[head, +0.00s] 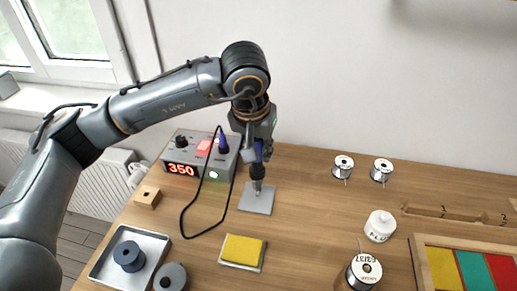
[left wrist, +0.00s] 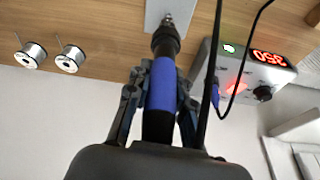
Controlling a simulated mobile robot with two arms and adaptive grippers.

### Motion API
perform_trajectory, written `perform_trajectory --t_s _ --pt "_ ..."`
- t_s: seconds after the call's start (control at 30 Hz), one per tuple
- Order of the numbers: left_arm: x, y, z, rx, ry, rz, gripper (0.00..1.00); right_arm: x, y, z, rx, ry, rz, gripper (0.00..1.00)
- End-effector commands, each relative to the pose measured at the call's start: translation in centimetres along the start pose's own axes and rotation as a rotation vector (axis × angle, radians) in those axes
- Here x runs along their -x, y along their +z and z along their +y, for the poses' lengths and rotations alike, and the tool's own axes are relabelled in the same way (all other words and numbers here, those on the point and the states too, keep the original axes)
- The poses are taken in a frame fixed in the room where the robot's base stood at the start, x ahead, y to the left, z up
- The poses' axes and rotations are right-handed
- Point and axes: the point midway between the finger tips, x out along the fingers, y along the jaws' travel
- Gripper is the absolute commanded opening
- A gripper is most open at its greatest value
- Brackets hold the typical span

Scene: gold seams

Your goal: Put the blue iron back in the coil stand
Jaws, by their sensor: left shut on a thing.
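My left gripper (head: 257,152) is shut on the blue iron (left wrist: 161,88), around its blue grip. In the head view the iron is held upright, tip down, over the grey base plate (head: 250,206) of the stand. The plate also shows at the top of the left wrist view (left wrist: 158,12). The iron's dark lower part and metal tip (left wrist: 167,19) point at this plate. A slim metal part shows just above the plate in the head view; I cannot tell there whether it is the tip or the coil, or whether the tip is inside a coil. My right gripper is not in view.
The station (head: 187,157) showing 350 stands left of the plate. Its black cable (head: 183,222) loops over the table. A yellow sponge (head: 243,249) lies in front. A metal tray (head: 105,262), a white jar (head: 380,226) and solder spools (head: 343,165) stand around.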

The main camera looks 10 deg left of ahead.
Motion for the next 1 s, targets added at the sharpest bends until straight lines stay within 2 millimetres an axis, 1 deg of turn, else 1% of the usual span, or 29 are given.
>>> perform_trajectory --t_s 0.17,0.2,0.27,0.3,0.53,0.63,0.67,1.0 --pt "-0.04 0.04 -0.01 0.000 0.000 -0.002 0.00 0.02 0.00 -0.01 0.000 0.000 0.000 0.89" --pt "-0.05 0.05 -0.01 0.000 0.000 -0.002 0.28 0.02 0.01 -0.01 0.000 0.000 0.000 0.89" --pt "-0.05 0.05 0.00 0.000 0.000 -0.002 0.40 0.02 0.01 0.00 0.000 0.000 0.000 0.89" --pt "-0.05 0.05 0.00 0.000 0.000 -0.002 0.49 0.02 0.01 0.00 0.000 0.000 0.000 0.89" --pt "-0.05 0.05 0.00 0.000 0.000 -0.002 0.49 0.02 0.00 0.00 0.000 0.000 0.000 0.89" --pt "-0.06 0.06 0.00 0.000 0.000 -0.002 0.69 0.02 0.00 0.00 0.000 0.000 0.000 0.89" --pt "-0.06 0.06 0.00 0.000 0.000 -0.002 0.71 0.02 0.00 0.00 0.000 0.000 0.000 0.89" --pt "0.08 0.01 0.01 0.000 0.000 -0.002 0.71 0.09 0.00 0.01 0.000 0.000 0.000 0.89"
